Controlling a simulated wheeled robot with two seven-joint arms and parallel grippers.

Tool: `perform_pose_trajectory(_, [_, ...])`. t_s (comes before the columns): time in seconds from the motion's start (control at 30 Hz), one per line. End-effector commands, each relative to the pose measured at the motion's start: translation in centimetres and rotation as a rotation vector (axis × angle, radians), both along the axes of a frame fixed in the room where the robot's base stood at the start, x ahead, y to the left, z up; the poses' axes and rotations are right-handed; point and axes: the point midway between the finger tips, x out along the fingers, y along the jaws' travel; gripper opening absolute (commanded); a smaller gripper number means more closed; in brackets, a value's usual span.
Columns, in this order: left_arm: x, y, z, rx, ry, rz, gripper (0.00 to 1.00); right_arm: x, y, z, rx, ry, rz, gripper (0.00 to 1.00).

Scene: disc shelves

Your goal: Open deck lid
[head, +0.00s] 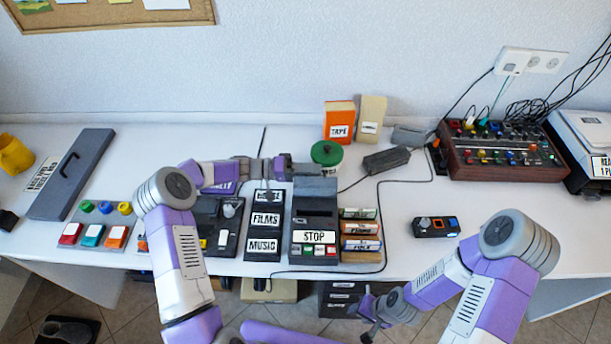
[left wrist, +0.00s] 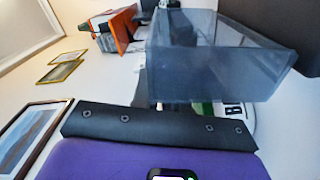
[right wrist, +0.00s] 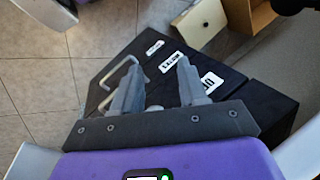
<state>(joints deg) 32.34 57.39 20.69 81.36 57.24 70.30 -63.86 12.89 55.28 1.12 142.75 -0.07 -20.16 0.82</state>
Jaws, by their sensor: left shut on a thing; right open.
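The deck (head: 316,222) is a dark box with a white STOP label and small coloured buttons, on the desk's middle. Its grey lid (head: 315,187) shows at the deck's back end. My left gripper (head: 283,167) reaches in from the left at that end, shut on the lid. In the left wrist view the lid (left wrist: 215,60) fills the space before the gripper as a grey, box-like shape, and my fingers are hidden. My right gripper (head: 371,308) is low in front of the desk, open and empty; its spread fingers show in the right wrist view (right wrist: 157,72).
The FILMS and MUSIC rack (head: 265,222) stands left of the deck, a stack of labelled cases (head: 360,229) right. A green-lidded tub (head: 326,153) and orange TAPE box (head: 339,121) stand behind. A drawer cabinet (right wrist: 172,65) is below my right gripper. The desk's right front is largely clear.

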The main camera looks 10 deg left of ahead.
Motion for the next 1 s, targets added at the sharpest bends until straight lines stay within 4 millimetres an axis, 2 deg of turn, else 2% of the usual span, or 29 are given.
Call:
perform_pose_trajectory(0.03, [-0.2, 0.1, -0.6, 0.009, 0.005, -0.003, 0.00, 0.0, 0.0, -0.1, 0.000, -0.001, 0.000, 0.43])
perform_pose_trajectory(0.27, [-0.3, 0.2, -0.6, 0.008, 0.007, -0.002, 0.00, 0.1, 0.0, 0.0, 0.000, -0.002, -0.001, 0.43])
perform_pose_trajectory(0.3, [-0.3, 0.2, -0.6, 0.009, 0.007, -0.002, 0.18, 0.1, 0.0, 0.0, 0.000, -0.002, -0.001, 0.43])
perform_pose_trajectory(0.4, [-0.3, 0.2, -0.5, 0.007, 0.006, -0.002, 0.33, 0.1, 0.0, 0.0, 0.000, -0.002, -0.001, 0.43])
perform_pose_trajectory(0.77, [-0.2, 0.5, -0.1, 0.003, 0.003, 0.000, 0.34, 0.1, 0.0, 0.1, 0.000, -0.002, -0.001, 0.43])
perform_pose_trajectory(1.0, [-0.9, 4.1, -0.1, 0.004, 0.003, 0.003, 0.34, 0.1, 0.0, 0.7, 0.000, -0.001, 0.000, 0.43])
